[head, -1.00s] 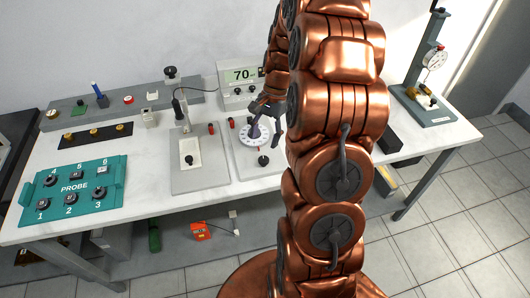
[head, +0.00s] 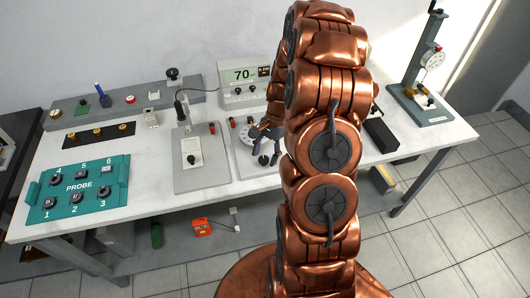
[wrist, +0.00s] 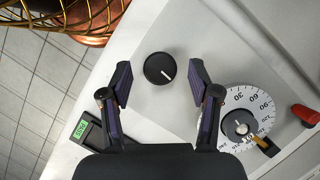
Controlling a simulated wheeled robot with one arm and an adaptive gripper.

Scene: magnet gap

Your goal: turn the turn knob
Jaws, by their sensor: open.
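The turn knob (wrist: 160,68) is a round black knob with a white pointer line, on a light grey plate (wrist: 190,30). In the wrist view it lies between and slightly beyond the fingertips of my gripper (wrist: 159,80). The fingers are spread wide, with a gap on each side of the knob, and hold nothing. In the head view the knob (head: 263,160) shows just below my gripper (head: 265,146), which is partly hidden by my arm.
A white numbered dial (wrist: 250,103) with its own black knob is close to my right finger. A red post (wrist: 305,115) stands beyond it. A device with a green display (wrist: 82,129) is at lower left. A teal probe box (head: 78,190) stands on the bench at left.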

